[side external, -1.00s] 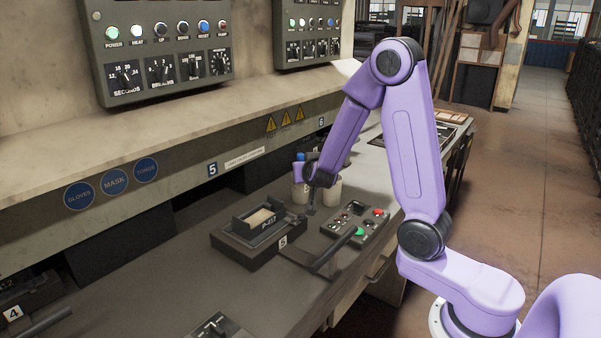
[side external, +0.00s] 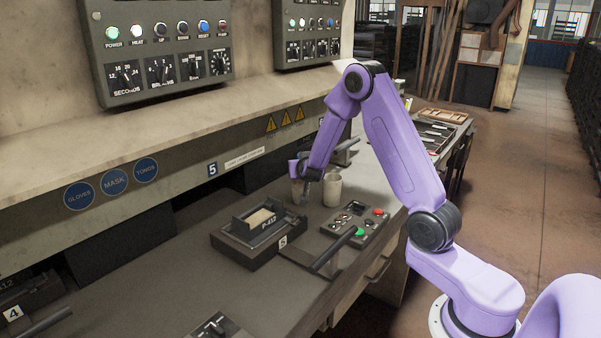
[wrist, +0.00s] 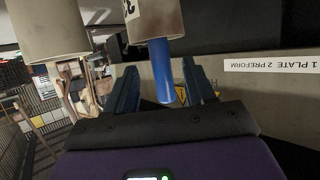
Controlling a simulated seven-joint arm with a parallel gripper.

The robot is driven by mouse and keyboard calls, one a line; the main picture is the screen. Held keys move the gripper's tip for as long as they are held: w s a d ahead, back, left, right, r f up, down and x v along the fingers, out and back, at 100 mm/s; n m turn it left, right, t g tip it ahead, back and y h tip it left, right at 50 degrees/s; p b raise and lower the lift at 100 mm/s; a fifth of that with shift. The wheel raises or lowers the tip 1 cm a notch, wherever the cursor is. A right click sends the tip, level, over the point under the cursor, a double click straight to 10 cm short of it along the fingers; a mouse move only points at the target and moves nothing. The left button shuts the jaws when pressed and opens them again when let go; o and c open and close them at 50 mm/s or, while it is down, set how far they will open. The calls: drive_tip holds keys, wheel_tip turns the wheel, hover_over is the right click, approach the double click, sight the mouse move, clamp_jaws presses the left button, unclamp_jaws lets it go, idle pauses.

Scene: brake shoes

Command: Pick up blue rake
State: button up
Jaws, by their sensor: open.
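The blue rake (wrist: 162,72) shows in the wrist view as a blue cylindrical handle sticking out of a beige cup (wrist: 156,18). Its other end is hidden inside the cup. My gripper (wrist: 159,80) is open, with one dark blue finger on each side of the handle. I cannot tell whether either finger touches it. In the side view my gripper (side external: 304,176) is at the beige cup (side external: 296,190) on the bench, and the rake is hidden behind it.
A second beige cup (side external: 332,189) stands close to the right. In front are a dark mould box (side external: 250,243) marked 5, with a lever handle, and a button panel (side external: 355,222). The press front (side external: 225,170) rises behind the cups.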

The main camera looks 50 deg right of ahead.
drive_tip(key=shift+x, duration=2.4)
drive_tip(key=shift+w, duration=0.1)
drive_tip(key=c, duration=1)
